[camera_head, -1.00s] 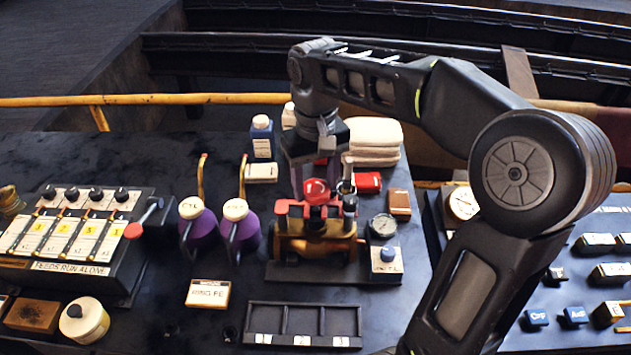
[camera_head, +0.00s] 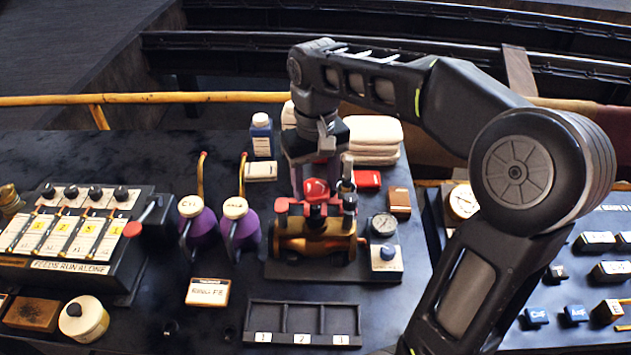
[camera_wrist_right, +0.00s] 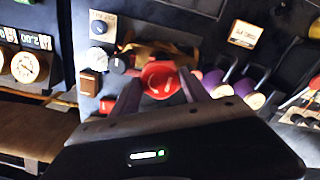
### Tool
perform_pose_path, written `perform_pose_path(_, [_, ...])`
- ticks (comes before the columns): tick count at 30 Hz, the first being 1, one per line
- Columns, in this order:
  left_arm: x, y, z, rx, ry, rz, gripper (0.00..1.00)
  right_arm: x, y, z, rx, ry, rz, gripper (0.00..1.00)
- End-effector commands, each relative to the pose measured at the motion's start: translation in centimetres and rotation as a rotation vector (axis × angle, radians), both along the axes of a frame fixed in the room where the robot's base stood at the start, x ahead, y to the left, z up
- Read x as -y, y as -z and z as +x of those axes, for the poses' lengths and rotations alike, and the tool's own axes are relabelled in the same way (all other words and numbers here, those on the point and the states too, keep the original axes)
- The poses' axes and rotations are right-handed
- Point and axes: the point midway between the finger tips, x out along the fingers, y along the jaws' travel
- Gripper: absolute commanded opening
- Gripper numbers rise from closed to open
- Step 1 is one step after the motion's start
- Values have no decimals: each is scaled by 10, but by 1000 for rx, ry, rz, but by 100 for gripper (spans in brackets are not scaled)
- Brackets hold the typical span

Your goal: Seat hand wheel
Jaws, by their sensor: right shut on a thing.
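The red hand wheel (camera_head: 316,190) is over the brass valve body (camera_head: 312,243) on its dark base plate in the middle of the bench. My right gripper (camera_head: 314,176) reaches down from above and is shut on the hand wheel. In the right wrist view the hand wheel (camera_wrist_right: 161,78) shows between my two fingers (camera_wrist_right: 160,92). Whether the wheel touches the valve stem is hidden by the wheel and gripper. My left gripper is not in view.
A pressure gauge (camera_head: 383,224) and a blue knob box (camera_head: 387,257) stand right of the valve. Two purple oil cans (camera_head: 242,226) stand left of it. A numbered tray (camera_head: 304,316) lies in front. White folded cloths (camera_head: 374,136) and a blue bottle (camera_head: 262,134) are behind.

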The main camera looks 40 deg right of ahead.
Motion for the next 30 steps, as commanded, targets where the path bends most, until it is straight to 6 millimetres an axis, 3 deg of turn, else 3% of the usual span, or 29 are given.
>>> perform_pose_path(30, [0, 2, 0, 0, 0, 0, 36, 0, 5, 0, 1, 0, 0, 0])
